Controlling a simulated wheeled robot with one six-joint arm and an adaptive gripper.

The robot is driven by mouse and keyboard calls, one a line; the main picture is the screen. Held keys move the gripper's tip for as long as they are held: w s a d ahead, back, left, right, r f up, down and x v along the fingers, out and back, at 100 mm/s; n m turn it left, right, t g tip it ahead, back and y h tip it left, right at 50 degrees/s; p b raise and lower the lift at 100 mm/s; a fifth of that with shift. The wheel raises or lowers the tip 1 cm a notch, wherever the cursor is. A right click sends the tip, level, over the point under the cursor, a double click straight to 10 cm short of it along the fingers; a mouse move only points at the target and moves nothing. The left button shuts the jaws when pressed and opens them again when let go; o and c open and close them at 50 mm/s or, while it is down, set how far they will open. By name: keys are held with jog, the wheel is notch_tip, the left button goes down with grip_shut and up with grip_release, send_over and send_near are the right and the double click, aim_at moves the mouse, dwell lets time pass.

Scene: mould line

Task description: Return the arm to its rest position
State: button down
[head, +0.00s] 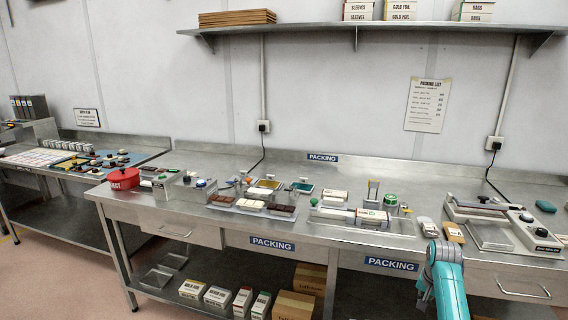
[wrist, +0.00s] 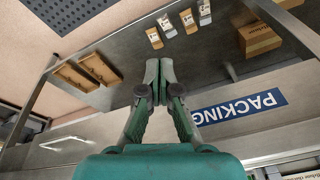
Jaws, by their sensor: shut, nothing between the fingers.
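My teal arm (head: 443,275) shows at the lower right of the head view, in front of the packing bench's (head: 330,235) front edge. The head view does not show the fingers clearly. In the wrist view my gripper (wrist: 158,68) is shut, with its two fingertips together and nothing between them. It is apart from the bench and the boxes. The wrist view is turned over, with the blue packing label (wrist: 238,107) upside down.
The bench holds a red reject bin (head: 124,179), trays of bars (head: 268,207) and a bag sealer (head: 505,222). Cartons (head: 294,305) stand on the lower shelf. A wall shelf (head: 370,26) runs above. Open floor (head: 60,285) lies at the left.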

jog(key=s+a+f+n+t, duration=0.1)
jog(key=s+a+f+t, duration=0.1)
jog(key=s+a+f, duration=0.55)
jog(key=s+a+f+n+t, duration=0.15)
jog(key=s+f, duration=0.25)
jog(key=f, duration=0.7)
jog(key=s+a+f+n+t, duration=0.1)
jog(key=s+a+f, duration=0.25)
jog(key=s, duration=0.65)
jog(key=s+a+f+t, duration=0.2)
jog(key=s+a, duration=0.3)
jog(key=s, duration=0.5)
jog(key=s+a+r+n+t, duration=0.15)
jog(key=s+r, duration=0.25)
jog(key=s, duration=0.5)
jog(key=s+a+r+n+t, duration=0.1)
jog(key=s+a+r, duration=0.2)
jog(key=s+r, duration=0.35)
jog(key=s+a+r+t, duration=0.1)
jog(key=s+r, duration=0.6)
jog(key=r, duration=0.2)
jog(key=s+a+r+n+t, duration=0.1)
jog(key=s+r+t, duration=0.1)
jog(key=s+r, duration=0.6)
jog(key=shift+a+r+n+t+y, duration=0.3)
jog(key=shift+r+y, duration=0.1)
jog(key=shift+r, duration=0.45)
